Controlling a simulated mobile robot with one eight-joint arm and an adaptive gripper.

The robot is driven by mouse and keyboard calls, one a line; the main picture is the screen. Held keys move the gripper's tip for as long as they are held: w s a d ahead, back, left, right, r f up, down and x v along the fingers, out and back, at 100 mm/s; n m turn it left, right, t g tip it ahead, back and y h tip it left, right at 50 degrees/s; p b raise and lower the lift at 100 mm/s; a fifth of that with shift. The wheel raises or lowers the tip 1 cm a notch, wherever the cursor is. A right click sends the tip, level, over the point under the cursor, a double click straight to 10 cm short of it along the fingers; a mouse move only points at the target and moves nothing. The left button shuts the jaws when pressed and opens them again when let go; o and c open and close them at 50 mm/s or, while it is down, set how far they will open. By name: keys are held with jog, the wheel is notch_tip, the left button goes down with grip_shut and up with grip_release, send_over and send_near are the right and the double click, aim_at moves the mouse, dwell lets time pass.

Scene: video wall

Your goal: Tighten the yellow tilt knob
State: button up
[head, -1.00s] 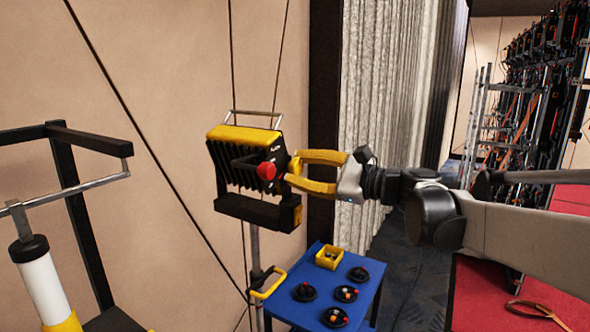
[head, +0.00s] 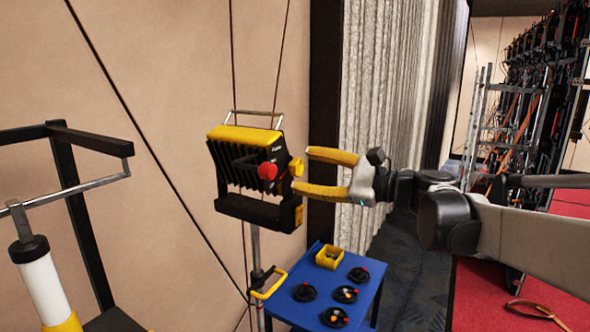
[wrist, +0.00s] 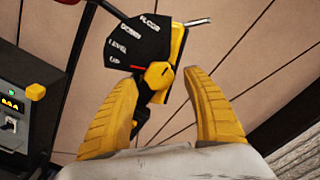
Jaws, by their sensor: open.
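The yellow tilt knob (head: 297,167) is on the right side of the black and yellow lamp head (head: 245,134). In the wrist view the knob (wrist: 159,75) sits on a black dial plate (wrist: 138,43) lettered FLOOR, DOWN, LEVEL and UP, with a red pointer beside the knob toward LEVEL and UP. My gripper (head: 307,172) is open and empty, just right of the knob, its yellow fingers apart from it. In the wrist view the knob shows beyond and between the fingertips of my gripper (wrist: 160,85).
A red knob (head: 267,171) is on the lamp's front bracket. A black frame (head: 85,220) stands at left. A grey curtain (head: 385,90) hangs behind my gripper.

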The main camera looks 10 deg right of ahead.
jog(key=v, duration=0.9)
jog(key=shift+s+d, duration=0.3)
jog(key=s+a+f+n+g+h+b, duration=0.1)
jog(key=s+a+f+n+h+b, duration=0.2)
jog(key=f, duration=0.6)
jog(key=s+a+f+n+g+h+b, duration=0.1)
jog(key=s+a+f+b, duration=0.15)
jog(key=f+b, duration=0.5)
jog(key=s+a+f+n+g+h+b, duration=0.1)
jog(key=s+f+n+g+h+b, duration=0.2)
jog(key=f, duration=0.8)
jog(key=s+d+f+n+h+b, duration=0.2)
jog(key=s+f+n+b, duration=0.1)
jog(key=f, duration=0.6)
jog(key=s+d+f+n+h+b, duration=0.2)
jog(key=s+f+b, duration=0.3)
jog(key=f, duration=0.4)
jog(key=s+d+f+n+t+h+b, duration=0.1)
jog(key=s+d+f+n+h+b, duration=0.2)
jog(key=f+b, duration=0.3)
notch_tip(320, 180, down, 3)
jog(key=shift+s+f+n, duration=0.1)
jog(key=shift+s+n, duration=0.7)
jog(key=shift+n, duration=0.1)
